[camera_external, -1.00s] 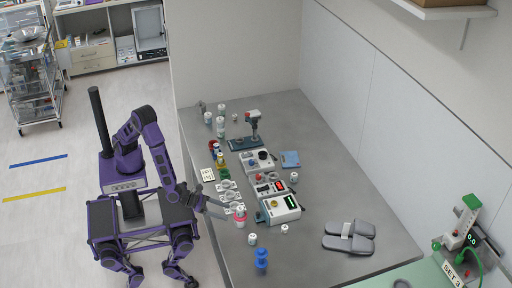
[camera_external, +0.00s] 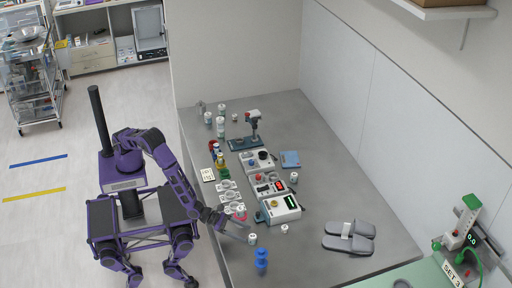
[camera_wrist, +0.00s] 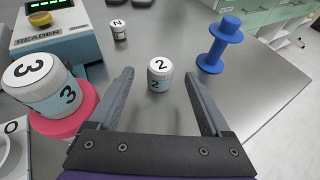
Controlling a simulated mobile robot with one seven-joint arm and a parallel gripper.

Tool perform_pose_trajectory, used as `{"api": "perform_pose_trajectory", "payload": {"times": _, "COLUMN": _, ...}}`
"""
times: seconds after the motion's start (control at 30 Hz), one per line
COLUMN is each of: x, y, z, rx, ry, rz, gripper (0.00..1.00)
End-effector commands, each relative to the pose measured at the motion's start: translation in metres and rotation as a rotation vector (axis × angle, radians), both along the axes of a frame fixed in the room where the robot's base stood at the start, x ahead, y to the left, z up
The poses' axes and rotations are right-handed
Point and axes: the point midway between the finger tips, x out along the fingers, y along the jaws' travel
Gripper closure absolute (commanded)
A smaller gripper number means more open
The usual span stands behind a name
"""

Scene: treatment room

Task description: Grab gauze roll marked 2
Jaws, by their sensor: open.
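The gauze roll marked 2 (camera_wrist: 160,74) is a small white and pale blue cylinder with a black 2 on its top and side. It stands upright on the grey table, and in the external view it (camera_external: 252,239) is near the table's front left edge. My gripper (camera_wrist: 160,90) is open and empty. In the wrist view the roll shows between the two finger tips, a little beyond them. In the external view my gripper (camera_external: 242,232) is low over the table edge, just left of the roll; contact cannot be told.
A jar marked 3 (camera_wrist: 47,84) stands on a pink-red base (camera_wrist: 70,119) left of my gripper. A blue spool (camera_wrist: 219,45) stands to the right. A small roll marked N (camera_wrist: 118,29) and a reader box (camera_wrist: 52,42) are behind. Bare table surrounds the roll.

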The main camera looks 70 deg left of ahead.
Motion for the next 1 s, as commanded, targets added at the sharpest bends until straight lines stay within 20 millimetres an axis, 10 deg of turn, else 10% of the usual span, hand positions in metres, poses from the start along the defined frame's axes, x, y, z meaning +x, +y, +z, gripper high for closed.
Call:
{"api": "perform_pose_trajectory", "payload": {"times": 0.73, "x": 0.040, "y": -0.025, "z": -0.024, "rx": 0.000, "ry": 0.000, "rz": 0.000, "gripper": 0.18}}
{"api": "perform_pose_trajectory", "payload": {"times": 1.0, "x": 0.040, "y": -0.025, "z": -0.024, "rx": 0.000, "ry": 0.000, "rz": 0.000, "gripper": 0.67}}
